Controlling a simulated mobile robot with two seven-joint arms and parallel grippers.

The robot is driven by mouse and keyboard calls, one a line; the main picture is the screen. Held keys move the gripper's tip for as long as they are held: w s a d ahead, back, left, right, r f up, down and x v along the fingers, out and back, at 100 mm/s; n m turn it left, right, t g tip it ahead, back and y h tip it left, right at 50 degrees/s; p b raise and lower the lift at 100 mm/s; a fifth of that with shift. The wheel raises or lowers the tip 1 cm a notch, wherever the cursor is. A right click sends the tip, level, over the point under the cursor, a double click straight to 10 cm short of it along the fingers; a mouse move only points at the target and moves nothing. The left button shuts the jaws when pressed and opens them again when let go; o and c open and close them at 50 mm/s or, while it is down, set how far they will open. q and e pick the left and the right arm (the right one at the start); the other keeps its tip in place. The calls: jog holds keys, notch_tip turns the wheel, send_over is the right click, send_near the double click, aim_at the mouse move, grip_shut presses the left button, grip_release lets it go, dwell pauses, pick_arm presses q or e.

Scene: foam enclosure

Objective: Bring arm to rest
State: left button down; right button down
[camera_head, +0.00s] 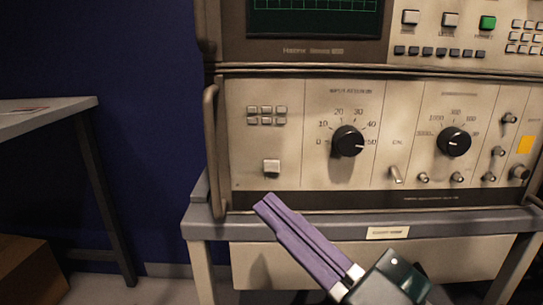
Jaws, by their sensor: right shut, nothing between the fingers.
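My right gripper (268,204) comes in from the lower right, with long purple fingers and a dark body. Its fingers lie together with nothing between them. They point up and to the left, and in the picture their tips overlap the lower front of the beige instrument (290,180) and the edge of its stand. I cannot tell whether the tips touch it. My left gripper is not in the view.
The instrument has two black knobs (348,141), buttons, a side handle (211,150) and a dark screen (315,18). It stands on a grey table (450,222). Another table (40,118) stands at the left, above a brown box (30,270). Floor shows between them.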

jog(key=shift+s, duration=0.15)
jog(key=d+r+m+g+h+p, duration=0.2)
jog(key=d+r+m+h+p, duration=0.9)
jog(key=p, duration=0.6)
jog(key=s+d+r+m+g+h+p, duration=0.1)
jog(key=s+d+r+g+h+p, duration=0.15)
jog(key=s+g+p, duration=0.5)
jog(key=s+d+r+g+h+p, duration=0.15)
jog(key=s+d+r+p, duration=0.3)
jog(key=s, duration=0.55)
notch_tip(320, 180, up, 36)
jog(key=s+g+p, duration=0.1)
jog(key=p, duration=3.6)
jog(key=shift+s+a+y, duration=0.25)
jog(key=shift+a+y, duration=0.05)
jog(key=shift+a, duration=0.05)
